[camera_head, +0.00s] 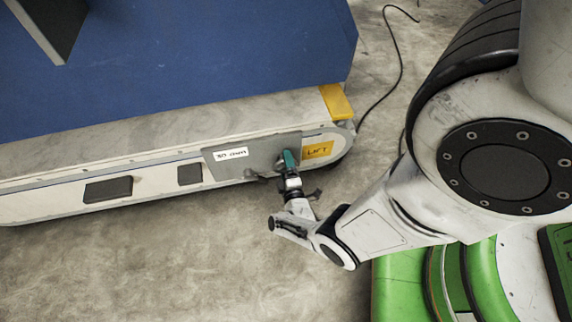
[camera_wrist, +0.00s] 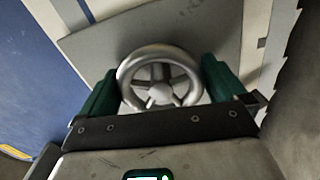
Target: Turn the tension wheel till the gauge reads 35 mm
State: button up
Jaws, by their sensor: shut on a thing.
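The tension wheel (camera_wrist: 160,78) is a silver spoked handwheel on a grey plate (camera_wrist: 150,30) in the wrist view. My gripper (camera_wrist: 160,88) has its green fingers on opposite sides of the wheel's rim, shut on it. In the head view my gripper (camera_head: 288,160) reaches the right part of the plate, and the wheel is mostly hidden behind it. The gauge (camera_head: 231,154) is a white label on the plate's left part. It appears to read 30 mm, in small print.
A yellow label (camera_head: 318,150) reading LIFT sits right of the wheel. The plate is on the side of a long conveyor (camera_head: 150,182) with dark blocks along it. A black cable (camera_head: 400,60) lies on the floor. Floor (camera_head: 150,270) in front is clear.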

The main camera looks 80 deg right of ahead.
jog(key=shift+a+n, duration=0.1)
jog(key=shift+n, duration=1.2)
jog(key=o, duration=0.6)
jog(key=shift+a, duration=0.1)
jog(key=p+v, duration=0.3)
jog(key=v, duration=0.7)
jog(key=shift+s+a, duration=0.15)
jog(key=shift+a, duration=0.15)
